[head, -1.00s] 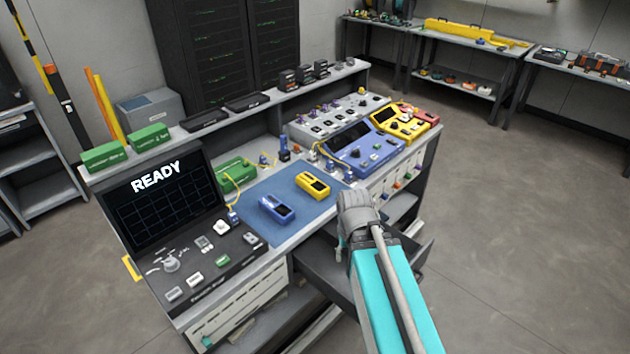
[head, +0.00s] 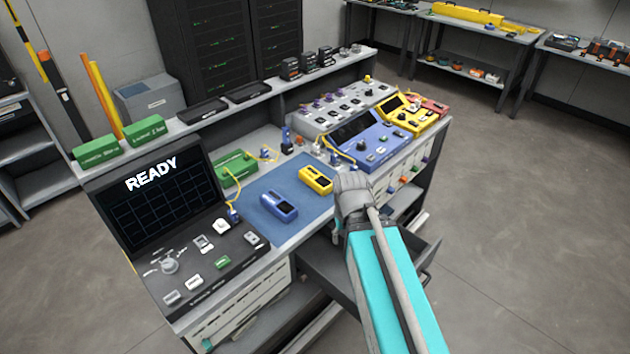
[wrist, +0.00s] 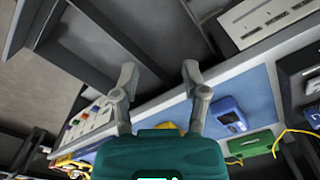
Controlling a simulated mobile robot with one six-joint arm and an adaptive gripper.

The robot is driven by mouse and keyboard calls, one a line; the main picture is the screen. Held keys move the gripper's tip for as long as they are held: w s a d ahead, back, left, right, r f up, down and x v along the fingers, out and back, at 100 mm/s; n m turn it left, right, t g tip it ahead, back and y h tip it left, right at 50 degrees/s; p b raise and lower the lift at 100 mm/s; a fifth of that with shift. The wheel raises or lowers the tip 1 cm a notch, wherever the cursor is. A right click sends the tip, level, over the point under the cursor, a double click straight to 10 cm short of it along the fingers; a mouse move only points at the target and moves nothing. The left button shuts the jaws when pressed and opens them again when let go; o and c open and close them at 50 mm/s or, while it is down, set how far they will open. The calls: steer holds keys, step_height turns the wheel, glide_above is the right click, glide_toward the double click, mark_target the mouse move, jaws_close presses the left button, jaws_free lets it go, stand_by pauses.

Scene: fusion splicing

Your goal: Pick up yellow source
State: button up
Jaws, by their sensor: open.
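The yellow source (head: 315,180), a small handheld unit with a dark screen, lies on the blue mat (head: 300,207) in the head view. A similar blue unit (head: 279,207) lies to its left and shows in the wrist view (wrist: 228,113). My arm's grey wrist is just right of the yellow source in the head view; the fingers are hidden there. In the wrist view my gripper (wrist: 160,72) is open, with nothing between its fingers and the bench edge beyond.
A console reading READY (head: 150,200) stands at the bench's left. A blue instrument (head: 365,143) and a yellow one (head: 403,115) stand at the right. An open drawer (head: 425,265) juts out below my arm. A green box (head: 237,168) is behind the mat.

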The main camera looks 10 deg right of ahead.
steer(key=o, duration=0.5)
steer(key=shift+w+a+f, duration=0.15)
steer(key=shift+w+a, duration=0.05)
steer(key=shift+o, duration=0.5)
steer(key=shift+w+d+f+m+b, duration=0.15)
steer(key=shift+w+m+b, duration=0.05)
steer(key=shift+m+b, duration=0.1)
steer(key=w+f+m+t+y+b, duration=0.3)
steer(key=w+m+t+y+b, duration=0.3)
steer(key=w+m, duration=0.6)
steer(key=w+d+m+t+b, duration=0.2)
steer(key=w+m+b, duration=0.1)
steer(key=m, duration=0.5)
steer(key=w+d+r+m+t+y+b, duration=0.1)
steer(key=w+d+m+t+b, duration=0.2)
steer(key=m, duration=0.5)
steer(key=shift+w+d+r+m+b, duration=0.35)
steer(key=shift+w+m+b, duration=0.1)
steer(key=shift+w, duration=0.95)
steer(key=shift+w+f, duration=0.1)
